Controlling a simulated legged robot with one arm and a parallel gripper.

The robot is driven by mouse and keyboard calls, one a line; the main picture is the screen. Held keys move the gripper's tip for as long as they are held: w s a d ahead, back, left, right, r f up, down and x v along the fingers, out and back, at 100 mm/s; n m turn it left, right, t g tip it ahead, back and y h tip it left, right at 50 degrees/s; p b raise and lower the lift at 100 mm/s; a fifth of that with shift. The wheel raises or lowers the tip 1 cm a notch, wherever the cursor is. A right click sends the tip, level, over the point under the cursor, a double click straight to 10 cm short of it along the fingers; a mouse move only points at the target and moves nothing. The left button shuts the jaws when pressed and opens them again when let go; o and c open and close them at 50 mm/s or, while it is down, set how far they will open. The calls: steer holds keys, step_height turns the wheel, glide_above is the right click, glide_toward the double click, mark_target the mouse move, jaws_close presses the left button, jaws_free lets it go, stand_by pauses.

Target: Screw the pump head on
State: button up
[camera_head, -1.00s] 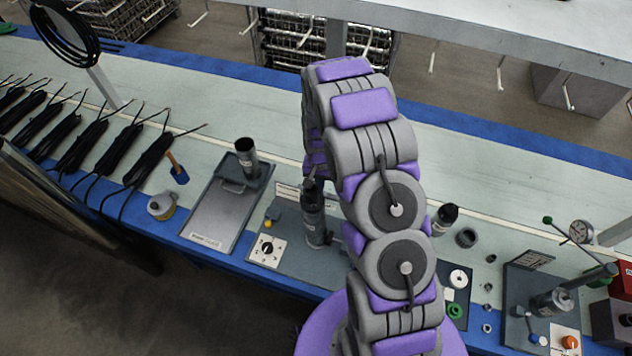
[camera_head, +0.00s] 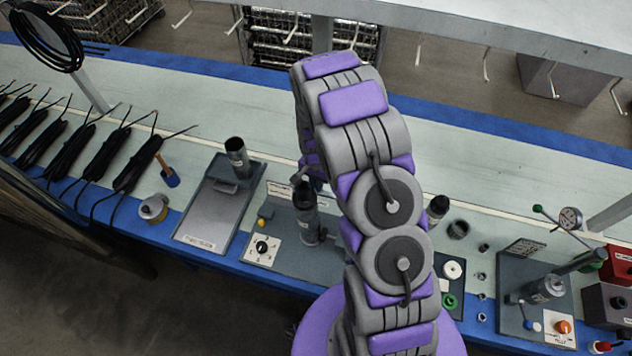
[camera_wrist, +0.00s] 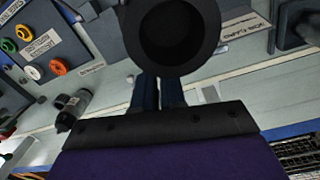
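A grey pump tube with a dark, narrower top (camera_head: 308,215) stands upright on the grey clamp station, left of my arm. My gripper is mostly hidden behind my arm in the head view. In the wrist view, my gripper's two dark fingers (camera_wrist: 158,92) lie close together. A dark round part with a hollow middle, apparently the pump head (camera_wrist: 132,35), sits at their tips and covers them. The fingers look shut on it, but the contact is hidden. I cannot tell whether it touches the tube.
A grey tray (camera_head: 208,215) with an open cylinder (camera_head: 237,158) lies left of the clamp station. A dark-topped part (camera_head: 438,207) and a ring (camera_head: 458,230) stand right of my arm. A lever press (camera_head: 540,292) is farther right. The back strip of the bench is clear.

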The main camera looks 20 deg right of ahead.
stand_by(0.4)
steer(key=w+a+n, duration=0.2)
steer(key=a+n, duration=0.6)
steer(key=n, duration=1)
steer(key=shift+w+f+g, duration=0.25)
steer(key=shift+f+g, duration=0.05)
steer(key=shift+g, duration=0.1)
steer(key=shift+d, duration=0.1)
jaws_close()
steer(key=d+m, duration=0.1)
steer(key=m, duration=0.2)
steer(key=shift+w+d, duration=0.3)
steer(key=shift+d, duration=0.05)
